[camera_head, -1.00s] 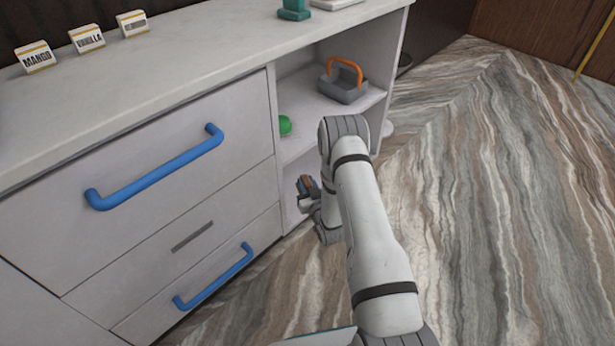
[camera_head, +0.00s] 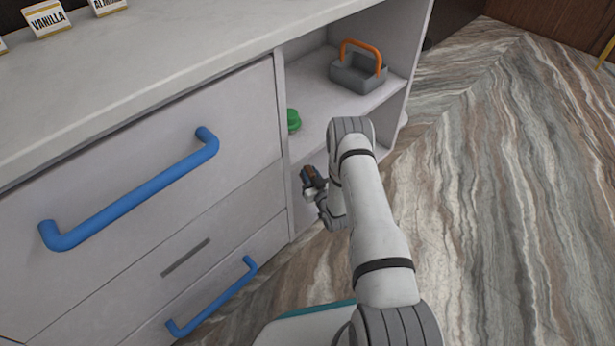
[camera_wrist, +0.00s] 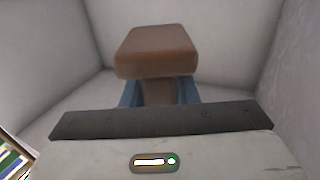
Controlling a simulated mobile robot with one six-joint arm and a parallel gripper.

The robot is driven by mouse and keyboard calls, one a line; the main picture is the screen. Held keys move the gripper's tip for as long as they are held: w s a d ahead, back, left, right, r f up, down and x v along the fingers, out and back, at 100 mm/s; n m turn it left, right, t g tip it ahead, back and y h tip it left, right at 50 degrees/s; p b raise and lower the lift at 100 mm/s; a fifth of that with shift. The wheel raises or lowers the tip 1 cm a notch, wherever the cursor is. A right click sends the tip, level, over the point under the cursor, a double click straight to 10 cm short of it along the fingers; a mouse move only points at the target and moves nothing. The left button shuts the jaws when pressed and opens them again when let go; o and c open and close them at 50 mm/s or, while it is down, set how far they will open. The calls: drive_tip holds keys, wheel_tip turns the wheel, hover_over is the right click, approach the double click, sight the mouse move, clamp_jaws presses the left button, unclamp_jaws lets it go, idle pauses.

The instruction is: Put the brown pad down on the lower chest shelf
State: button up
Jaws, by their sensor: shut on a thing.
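The brown pad (camera_wrist: 157,52) is held between the blue fingers of my gripper (camera_wrist: 160,92) in the wrist view. Pale walls of a shelf compartment surround it. In the head view my gripper (camera_head: 311,182) is at the opening of the lower chest shelf (camera_head: 302,226), below the upper shelf board. A small brown-orange patch shows at its tip there. My arm hides most of the lower shelf, so I cannot tell whether the pad touches its surface.
The upper shelf (camera_head: 325,108) holds a grey caddy (camera_head: 357,75) with an orange handle and a green object (camera_head: 293,120). Drawers with blue handles (camera_head: 130,195) are to the left. Flavour cards (camera_head: 46,18) stand on the counter. The marbled floor (camera_head: 500,200) at right is clear.

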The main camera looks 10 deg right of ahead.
drive_tip(key=f+b, duration=0.1)
drive_tip(key=f, duration=0.1)
drive_tip(key=f+b, duration=0.1)
drive_tip(key=f, duration=0.2)
drive_tip(key=f+b, duration=0.1)
drive_tip(key=f, duration=0.2)
drive_tip(key=shift+a+f, duration=0.1)
drive_tip(key=shift+a, duration=0.3)
drive_tip(key=shift+f, duration=0.15)
drive_tip(key=o, duration=1)
drive_tip(key=shift+c, duration=0.2)
drive_tip(key=shift+r, duration=0.2)
drive_tip(key=p+v, duration=0.4)
drive_tip(key=v, duration=0.8)
